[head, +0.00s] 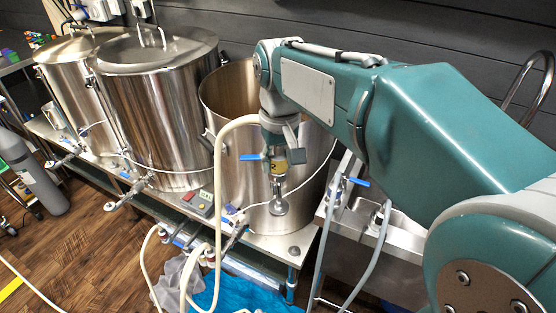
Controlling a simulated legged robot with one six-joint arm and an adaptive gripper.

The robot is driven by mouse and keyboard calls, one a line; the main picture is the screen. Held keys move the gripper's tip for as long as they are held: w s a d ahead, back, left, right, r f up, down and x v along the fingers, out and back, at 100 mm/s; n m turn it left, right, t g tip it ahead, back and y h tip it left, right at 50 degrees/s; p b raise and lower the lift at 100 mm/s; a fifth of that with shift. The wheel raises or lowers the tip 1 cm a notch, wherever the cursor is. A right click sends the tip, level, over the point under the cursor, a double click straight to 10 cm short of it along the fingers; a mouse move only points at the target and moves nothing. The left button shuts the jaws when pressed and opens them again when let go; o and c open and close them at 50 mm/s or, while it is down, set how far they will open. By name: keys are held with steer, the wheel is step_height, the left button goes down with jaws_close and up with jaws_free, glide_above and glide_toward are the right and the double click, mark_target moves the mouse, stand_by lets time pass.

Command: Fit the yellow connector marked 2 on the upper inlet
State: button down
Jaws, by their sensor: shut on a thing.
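My gripper (292,157) hangs at the end of my arm in front of the open kettle, shut on the yellow connector (278,167). Its fingers are small and partly hidden. The connector shows a yellow band with a dark mark, like a 2. A blue lever (251,157) sticks out to its left. A pale hose (222,150) arches from beside it down to the left. A round silver end (279,207) hangs below it, in front of the kettle wall; I cannot tell whether it touches anything. I cannot tell which fitting is the upper inlet.
An open steel kettle (226,95) stands behind my gripper, with two lidded kettles (160,110) to its left. Blue-handled valves (335,187) with hoses sit to the right. A control box (198,202) and more valves line the bench front. A grey cylinder (35,175) stands far left.

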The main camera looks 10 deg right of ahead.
steer(key=shift+w, duration=0.25)
steer(key=shift+f, duration=0.1)
glide_above(278, 201)
steer(key=shift+w+f, duration=0.1)
steer(key=shift+f, duration=3.35)
steer(key=shift+d+f, duration=0.1)
steer(key=shift+f, duration=1.15)
steer(key=shift+c, duration=0.6)
jaws_free()
step_height(278, 201, up, 12)
steer(key=shift+d+f, duration=0.1)
